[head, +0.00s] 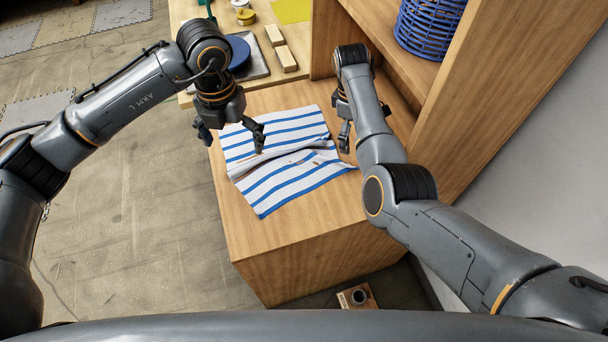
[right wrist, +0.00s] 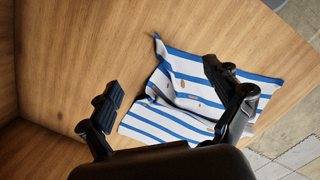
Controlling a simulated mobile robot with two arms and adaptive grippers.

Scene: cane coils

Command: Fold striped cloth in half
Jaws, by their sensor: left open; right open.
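The striped cloth (head: 290,187), white with blue stripes, lies on the wooden cabinet top. A crumpled ridge runs across its middle, and its near part lies skewed against its far part. My left gripper (head: 231,146) is open over the cloth's left side; I cannot tell whether it touches. My right gripper (head: 343,135) is open at the cloth's right edge. In the right wrist view the cloth (right wrist: 190,88) lies rumpled below my right gripper (right wrist: 165,85), whose fingers are wide apart with nothing between them. Part of the cloth is hidden behind the fingers.
The wooden top (head: 310,234) is bare in front of the cloth. A wooden shelf with a blue basket (head: 430,28) stands at the right. A worktable behind holds a blue disc (head: 238,53), wooden blocks (head: 287,58) and a yellow sheet (head: 291,10).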

